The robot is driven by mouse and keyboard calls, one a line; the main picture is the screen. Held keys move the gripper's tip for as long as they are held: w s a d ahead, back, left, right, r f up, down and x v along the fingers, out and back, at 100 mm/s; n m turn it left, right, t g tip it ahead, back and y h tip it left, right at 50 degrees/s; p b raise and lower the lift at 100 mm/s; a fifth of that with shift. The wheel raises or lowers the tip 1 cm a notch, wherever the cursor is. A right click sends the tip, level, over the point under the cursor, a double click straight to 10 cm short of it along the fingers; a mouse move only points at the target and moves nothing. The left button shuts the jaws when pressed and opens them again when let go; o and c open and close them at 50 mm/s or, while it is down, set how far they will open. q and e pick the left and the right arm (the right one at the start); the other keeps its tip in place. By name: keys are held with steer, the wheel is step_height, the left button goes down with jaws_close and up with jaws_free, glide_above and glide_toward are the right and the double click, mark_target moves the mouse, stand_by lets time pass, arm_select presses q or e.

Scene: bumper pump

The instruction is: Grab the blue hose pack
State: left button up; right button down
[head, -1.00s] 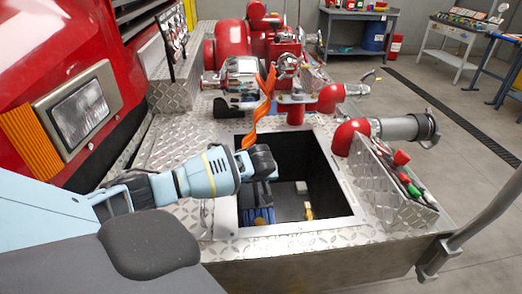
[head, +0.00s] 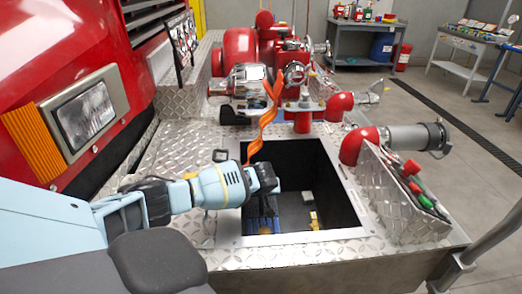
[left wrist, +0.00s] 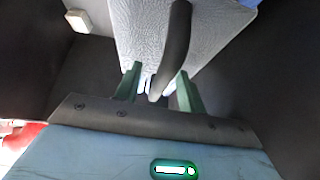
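The blue hose pack (head: 262,225) lies low in the left part of the dark open compartment (head: 345,234), partly hidden by my left gripper (head: 266,188). My left gripper reaches over the compartment's left edge, above the pack. In the left wrist view, its two green fingers (left wrist: 160,88) stand apart, with a dark curved strap or handle (left wrist: 178,45) running down between them. Behind is a pale textured surface (left wrist: 135,35), bluish at the upper right, which looks like the pack. I cannot tell whether the fingers touch the strap. My right gripper is not in view.
An orange twisted strap (head: 267,118) hangs at the compartment's far left corner. A small yellow fitting (head: 314,220) lies inside, right of the pack. Red and chrome pipes (head: 400,138) stand behind and right. The tread-plate deck (head: 180,165) surrounds the opening.

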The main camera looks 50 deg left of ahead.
arm_select(q)
jaws_close()
stand_by(0.3)
stand_by(1.1)
steer(key=shift+w+a+r, duration=0.1)
steer(key=shift+w+r, duration=0.05)
